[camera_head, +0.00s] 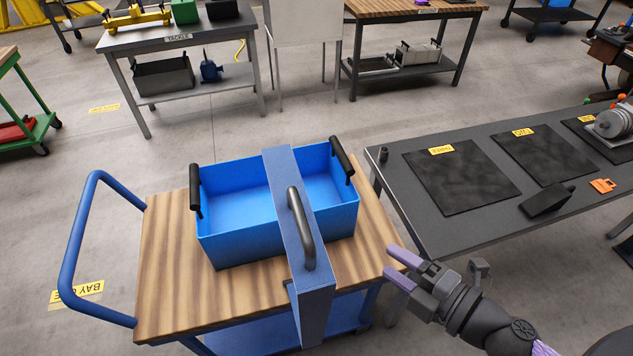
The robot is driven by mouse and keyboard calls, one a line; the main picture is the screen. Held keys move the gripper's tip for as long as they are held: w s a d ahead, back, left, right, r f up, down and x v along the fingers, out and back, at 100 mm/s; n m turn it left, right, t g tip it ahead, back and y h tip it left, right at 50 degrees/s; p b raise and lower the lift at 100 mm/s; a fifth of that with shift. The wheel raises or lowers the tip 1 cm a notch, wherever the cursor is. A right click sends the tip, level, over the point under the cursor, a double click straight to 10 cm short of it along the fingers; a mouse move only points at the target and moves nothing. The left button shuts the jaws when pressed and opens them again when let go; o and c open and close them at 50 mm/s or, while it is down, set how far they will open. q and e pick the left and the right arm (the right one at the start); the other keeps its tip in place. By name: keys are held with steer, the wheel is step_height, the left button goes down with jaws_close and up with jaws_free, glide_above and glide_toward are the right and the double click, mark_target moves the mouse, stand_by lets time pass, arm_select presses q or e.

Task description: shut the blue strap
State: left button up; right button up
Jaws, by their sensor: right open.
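The blue strap (283,190) is a wide flat band with a dark grey handle (301,228) on top. It runs from back to front across a blue open-topped bin (240,240), and its front end reaches past the bin's front wall and bends down over the cart's edge. I cannot tell whether its front end is fastened. My right gripper (401,268) is open and empty, to the right of the strap and bin and apart from both, near the cart's right edge. My left gripper is not in view.
The bin stands on a wood-topped blue cart (165,290) with a push handle (72,240) on the left. A dark table (400,205) with black mats (460,180), an orange clip (603,185) and a black block (547,200) stands to the right. Open floor lies behind the cart.

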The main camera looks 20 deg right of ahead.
mark_target(301, 221)
steer(key=s+a+r+n+g+y+p, duration=0.1)
steer(key=s+a+r+n+y, duration=0.1)
steer(key=a+r+n, duration=0.3)
steer(key=s+a+r+n+g+y+p, duration=0.1)
steer(key=r+n+y, duration=0.2)
steer(key=r, duration=0.4)
steer(key=p+x, duration=0.5)
steer(key=x, duration=0.4)
steer(key=shift+a, duration=0.15)
steer(key=shift+w+a+f, duration=0.1)
steer(key=shift+w+a, duration=0.1)
steer(key=shift+a, duration=0.05)
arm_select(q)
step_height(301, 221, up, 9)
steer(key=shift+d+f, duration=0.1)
arm_select(e)
jaws_close()
